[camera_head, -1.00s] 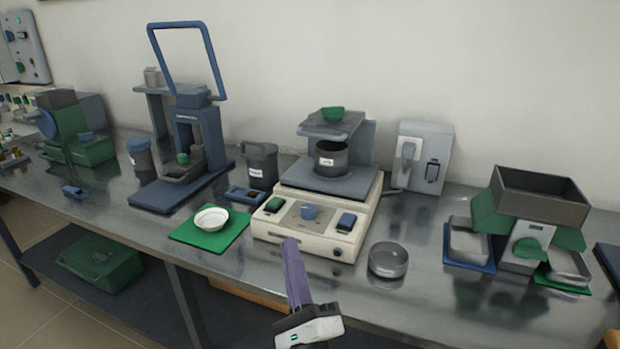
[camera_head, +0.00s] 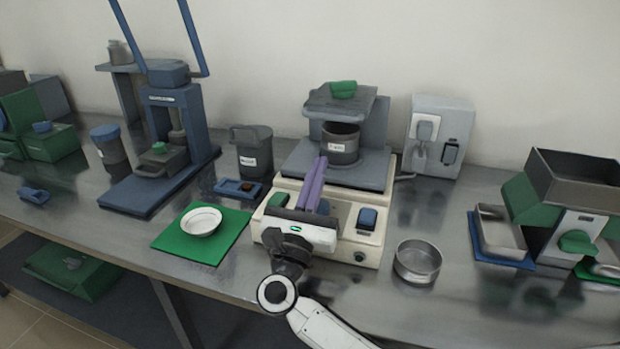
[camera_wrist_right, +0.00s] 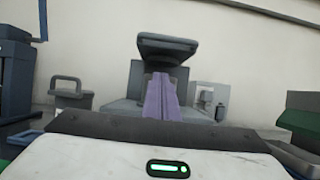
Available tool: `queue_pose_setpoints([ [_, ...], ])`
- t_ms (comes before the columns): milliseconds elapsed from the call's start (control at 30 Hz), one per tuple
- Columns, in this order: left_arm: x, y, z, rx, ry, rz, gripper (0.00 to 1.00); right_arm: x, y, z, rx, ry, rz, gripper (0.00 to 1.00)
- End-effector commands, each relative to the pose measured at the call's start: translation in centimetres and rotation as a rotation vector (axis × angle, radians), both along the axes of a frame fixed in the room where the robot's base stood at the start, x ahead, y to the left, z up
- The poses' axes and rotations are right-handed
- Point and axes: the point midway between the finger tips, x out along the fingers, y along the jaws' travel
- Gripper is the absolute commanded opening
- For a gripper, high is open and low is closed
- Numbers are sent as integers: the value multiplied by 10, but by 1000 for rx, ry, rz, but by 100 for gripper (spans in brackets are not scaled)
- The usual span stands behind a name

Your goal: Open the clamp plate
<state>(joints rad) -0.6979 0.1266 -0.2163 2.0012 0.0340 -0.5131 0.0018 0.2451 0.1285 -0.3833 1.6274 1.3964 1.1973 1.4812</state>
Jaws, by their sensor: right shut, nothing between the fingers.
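The clamp plate (camera_head: 345,106) appears to be the dark grey plate at the top of the cream-based machine (camera_head: 362,242). A green knob (camera_head: 343,89) sits on it, and a labelled dark jar (camera_head: 341,147) stands below it. The plate also shows in the wrist view (camera_wrist_right: 167,46), above and beyond my fingers. My right gripper (camera_head: 319,162) is shut and empty, its purple fingers pointing at the machine. In the head view its tips overlap the machine's grey platform, just left of the jar, and part of the control panel is hidden. My left gripper is out of view.
A round metal pan (camera_head: 417,262) stands right of the machine. A white dish (camera_head: 201,221) lies on a green mat (camera_head: 218,246) to the left. A dark canister (camera_head: 252,153) and a blue press (camera_head: 181,105) stand further left. A grey box (camera_head: 440,137) is behind right.

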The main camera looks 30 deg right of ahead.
Motion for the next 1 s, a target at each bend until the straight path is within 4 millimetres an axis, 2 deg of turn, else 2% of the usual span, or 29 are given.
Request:
queue_pose_setpoints([
  [33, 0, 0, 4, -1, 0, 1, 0, 7, -8, 9, -4, -3, -1, 0],
  [200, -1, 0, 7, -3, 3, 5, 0, 27, -32, 23, -5, -1, -2, 0],
  [300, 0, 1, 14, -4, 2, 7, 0, 23, -27, 41, -1, -1, 2, 0],
  [500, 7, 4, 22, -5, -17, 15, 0, 20, -24, 56, -2, 0, 0, 0],
  [1000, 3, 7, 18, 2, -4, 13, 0, 20, -22, 60, 5, 5, 2, 0],
])
